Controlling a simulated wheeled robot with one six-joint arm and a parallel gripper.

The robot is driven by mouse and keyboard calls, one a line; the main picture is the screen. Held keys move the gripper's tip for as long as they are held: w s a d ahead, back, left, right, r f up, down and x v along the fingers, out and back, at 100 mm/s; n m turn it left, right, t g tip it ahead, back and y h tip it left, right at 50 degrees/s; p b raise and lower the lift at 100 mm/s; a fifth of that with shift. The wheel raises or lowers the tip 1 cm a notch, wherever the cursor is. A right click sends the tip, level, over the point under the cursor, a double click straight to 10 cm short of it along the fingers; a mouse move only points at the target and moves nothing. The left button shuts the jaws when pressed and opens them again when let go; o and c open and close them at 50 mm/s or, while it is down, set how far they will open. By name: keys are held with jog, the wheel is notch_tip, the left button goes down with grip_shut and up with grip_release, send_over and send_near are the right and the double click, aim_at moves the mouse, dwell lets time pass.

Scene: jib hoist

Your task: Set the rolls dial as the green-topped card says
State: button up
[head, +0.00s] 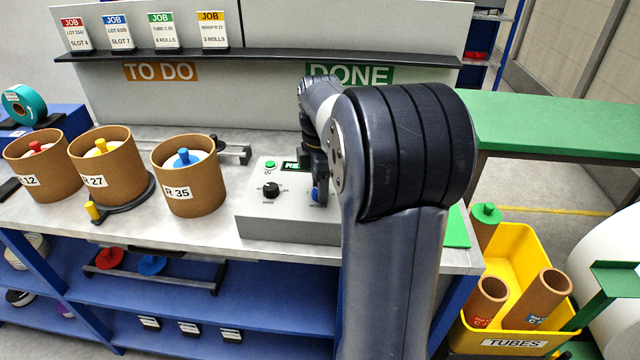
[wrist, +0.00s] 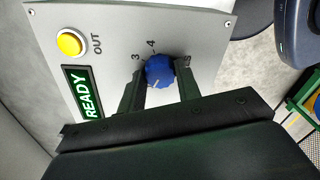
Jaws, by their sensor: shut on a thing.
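The green-topped job card (head: 165,31) stands third from left on the shelf; its last line ends in "ROLLS", but the digit is too small to be sure of. The blue rolls dial (wrist: 160,71) is on the grey control box (head: 285,218). The numbers 3, 4 and 5 show around it in the wrist view, partly behind the fingers. A small pale mark shows on the dial; I cannot tell for certain which number it points to. My gripper (wrist: 161,82) is shut on the blue dial, one finger on each side. In the head view my arm partly hides it.
The box also has a black dial (head: 271,190), a green IN button (head: 270,165), a yellow OUT button (wrist: 70,43) and a lit READY display (wrist: 83,92). Cardboard tubes (head: 190,177) stand left on the bench. A yellow tubes bin (head: 515,250) stands right.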

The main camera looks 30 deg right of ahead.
jog(key=shift+r, duration=0.1)
jog(key=m+p, duration=0.2)
jog(key=m, duration=0.1)
jog(key=m+p, duration=0.2)
jog(key=m, duration=0.1)
jog(key=shift+m, duration=0.4)
jog(key=m+p, duration=0.2)
jog(key=m, duration=0.4)
jog(key=m+p, duration=0.1)
jog(key=m, duration=0.3)
jog(key=m+p, duration=0.1)
jog(key=m, duration=0.2)
jog(key=shift+m, duration=0.3)
jog(key=m, duration=0.6)
jog(key=shift+p, duration=0.35)
